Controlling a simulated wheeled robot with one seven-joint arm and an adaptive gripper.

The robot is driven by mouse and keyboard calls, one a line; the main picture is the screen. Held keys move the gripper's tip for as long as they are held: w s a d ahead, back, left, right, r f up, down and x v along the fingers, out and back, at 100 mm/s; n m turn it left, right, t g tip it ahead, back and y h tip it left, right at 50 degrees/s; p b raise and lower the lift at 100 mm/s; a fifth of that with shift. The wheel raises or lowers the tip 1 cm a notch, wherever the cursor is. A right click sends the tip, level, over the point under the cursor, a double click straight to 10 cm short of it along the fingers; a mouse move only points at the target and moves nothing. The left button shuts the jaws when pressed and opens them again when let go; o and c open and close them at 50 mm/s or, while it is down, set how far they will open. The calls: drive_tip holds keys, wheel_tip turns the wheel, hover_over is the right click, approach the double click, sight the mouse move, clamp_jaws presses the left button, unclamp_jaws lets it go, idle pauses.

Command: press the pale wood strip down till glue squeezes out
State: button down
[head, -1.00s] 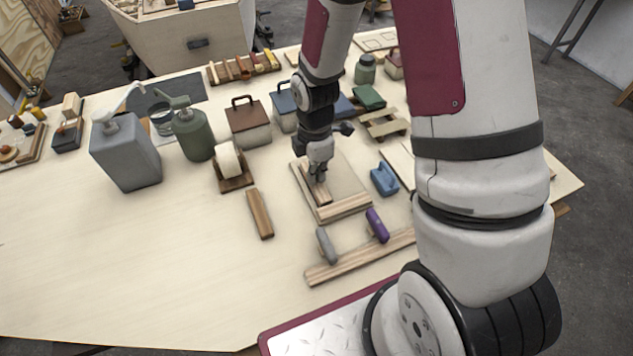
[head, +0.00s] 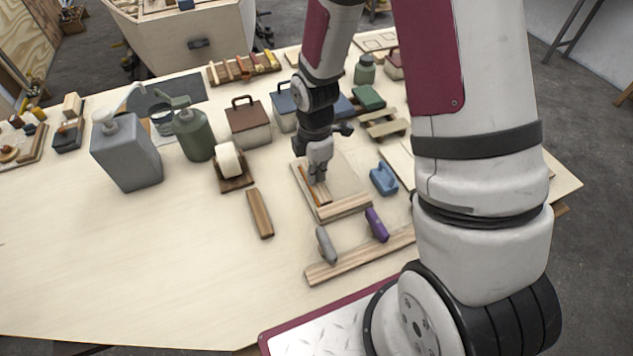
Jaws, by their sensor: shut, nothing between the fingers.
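A shallow wood tray-like board (head: 347,185) with raised strips along its edges lies mid-table. A pale wood strip (head: 322,196) lies along its left side, partly hidden by my gripper. My gripper (head: 317,180) is shut and empty, pointing down with its fingertips at the strip and seeming to touch it. A thin orange-brown line (head: 306,184) shows along the strip's left side; I cannot tell whether it is glue or a shaded edge.
A loose wood block (head: 260,213) and a tape roll on a stand (head: 229,163) lie to the left. A blue holder (head: 384,179) is at the right. A rack with grey and purple handles (head: 345,262) lies in front. Pump bottles (head: 193,134) stand back left. The left front table is clear.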

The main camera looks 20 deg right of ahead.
drive_tip(key=shift+s, duration=0.15)
idle(0.3)
drive_tip(key=shift+r+p, duration=1.65)
drive_tip(key=shift+r, duration=1.85)
drive_tip(key=shift+w, duration=0.2)
drive_tip(key=shift+r, duration=0.15)
drive_tip(key=s+r+m+t, duration=0.1)
drive_tip(key=s+r+m, duration=0.25)
drive_tip(key=r, duration=0.45)
drive_tip(key=s+r+m+t+b, duration=0.1)
drive_tip(key=s+r+m+t, duration=0.15)
drive_tip(key=r+m, duration=0.35)
drive_tip(key=s+r+m+t, duration=0.1)
drive_tip(key=s+r+m, duration=0.25)
drive_tip(key=r, duration=0.55)
drive_tip(key=s+r+m+t+b, duration=0.1)
drive_tip(key=s+r+m, duration=0.3)
drive_tip(key=s, duration=0.4)
drive_tip(key=shift+s+m, duration=0.35)
drive_tip(key=shift+m, duration=0.15)
